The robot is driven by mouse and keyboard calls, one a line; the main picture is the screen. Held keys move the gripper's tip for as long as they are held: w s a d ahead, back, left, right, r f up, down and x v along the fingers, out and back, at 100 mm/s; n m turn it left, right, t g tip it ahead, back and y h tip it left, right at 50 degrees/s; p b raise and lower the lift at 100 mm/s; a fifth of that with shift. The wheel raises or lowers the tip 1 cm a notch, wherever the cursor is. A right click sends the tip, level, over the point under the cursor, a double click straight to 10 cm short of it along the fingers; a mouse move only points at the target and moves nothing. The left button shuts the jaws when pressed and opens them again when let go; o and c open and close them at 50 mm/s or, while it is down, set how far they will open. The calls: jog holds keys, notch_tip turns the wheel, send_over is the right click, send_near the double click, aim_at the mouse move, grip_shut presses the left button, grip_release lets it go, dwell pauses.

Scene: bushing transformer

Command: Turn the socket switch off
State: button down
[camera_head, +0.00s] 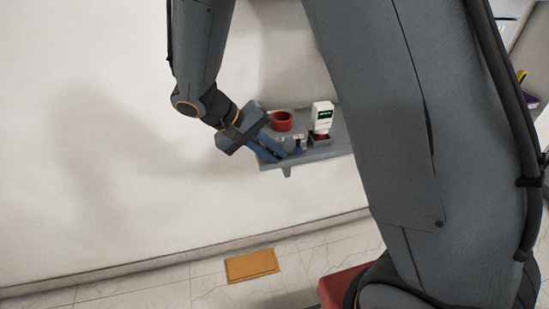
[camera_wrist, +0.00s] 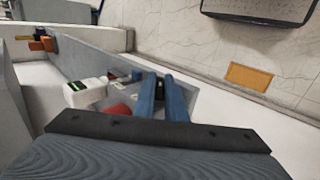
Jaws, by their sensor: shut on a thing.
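My gripper (camera_head: 287,157) has two blue fingers and reaches down to the grey wall shelf (camera_head: 328,152). In the wrist view, my gripper (camera_wrist: 161,80) is shut, with a small dark part (camera_wrist: 160,91) between its fingers. I cannot tell whether this is the socket switch, as the fingers hide most of it. Small grey and white fittings (camera_head: 300,142) stand right beside the fingertips.
The shelf is fixed to a pale wall (camera_head: 120,120). A yellow-brown mat (camera_head: 251,265) lies on the tiled floor below, apart from the shelf. Small orange and dark items (camera_wrist: 42,43) sit at the far left in the wrist view.

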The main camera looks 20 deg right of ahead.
jog(key=h+b, duration=0.1)
jog(key=h, duration=0.1)
jog(key=h+b, duration=0.1)
jog(key=f+h+b, duration=0.1)
jog(key=h, duration=0.1)
jog(key=shift+w+a+h+b, duration=0.1)
jog(key=shift+a+h+b, duration=0.2)
jog(key=shift+a+b, duration=0.05)
jog(key=shift+f+h+b, duration=0.15)
jog(key=shift+h+b, duration=1.05)
jog(key=shift+h, duration=1)
jog(key=c, duration=1.8)
grip_release()
